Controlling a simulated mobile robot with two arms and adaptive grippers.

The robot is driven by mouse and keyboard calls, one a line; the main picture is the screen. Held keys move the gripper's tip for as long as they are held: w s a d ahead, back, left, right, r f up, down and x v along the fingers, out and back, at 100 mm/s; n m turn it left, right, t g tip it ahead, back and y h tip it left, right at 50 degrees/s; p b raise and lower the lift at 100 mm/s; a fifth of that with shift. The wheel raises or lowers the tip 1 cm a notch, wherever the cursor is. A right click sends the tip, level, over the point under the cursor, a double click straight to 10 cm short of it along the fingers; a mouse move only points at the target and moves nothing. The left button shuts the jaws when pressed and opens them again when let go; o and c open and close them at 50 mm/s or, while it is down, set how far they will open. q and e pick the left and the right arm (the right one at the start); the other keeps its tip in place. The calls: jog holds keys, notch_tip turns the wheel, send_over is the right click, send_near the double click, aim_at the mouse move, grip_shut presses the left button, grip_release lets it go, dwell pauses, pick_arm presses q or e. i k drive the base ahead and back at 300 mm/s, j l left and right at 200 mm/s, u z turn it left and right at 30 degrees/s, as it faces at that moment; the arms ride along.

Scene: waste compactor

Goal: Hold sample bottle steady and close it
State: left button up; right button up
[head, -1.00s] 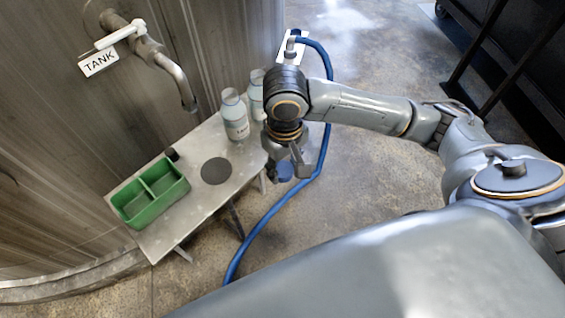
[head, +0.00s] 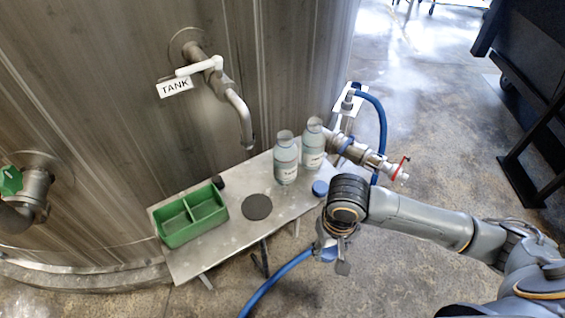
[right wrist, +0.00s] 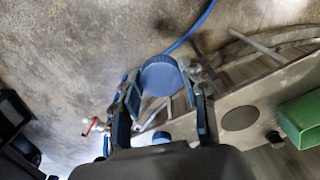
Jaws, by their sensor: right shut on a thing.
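Two sample bottles with pale blue-green bodies and greyish tops stand upright on the metal bench in the head view, a front one (head: 286,160) and a rear one (head: 313,147). No blue cap shows on either. My right gripper (head: 330,256) is in front of the bench's right end, apart from the bottles. It is shut on a blue cap, which shows between its fingers in the right wrist view (right wrist: 160,76). Another blue cap (head: 320,188) lies on the bench near its right end. My left gripper is not in view.
The bench (head: 235,233) also carries a green two-part tray (head: 191,232), a dark round disc (head: 257,207) and a small black piece (head: 218,181). A tap labelled TANK (head: 240,112) hangs over it. A valve fitting (head: 365,157) and blue hose (head: 381,120) are at right.

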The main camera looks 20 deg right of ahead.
aim_at(285, 152)
jog(key=l+u, duration=0.2)
jog(key=u, duration=0.25)
jog(key=l+u, duration=0.25)
jog(key=u, duration=0.2)
jog(key=l+u, duration=0.25)
jog(key=u, duration=0.2)
jog(key=k+l+u, duration=0.1)
jog(key=l, duration=0.3)
jog(key=k+l+u, duration=0.1)
jog(key=l, duration=0.35)
jog(key=k+l+u, duration=0.1)
jog(key=l, duration=0.3)
jog(key=k+l+u, duration=0.1)
jog(key=l, duration=0.3)
jog(key=k+l+u, duration=0.1)
jog(key=l, duration=0.3)
jog(key=k, duration=0.05)
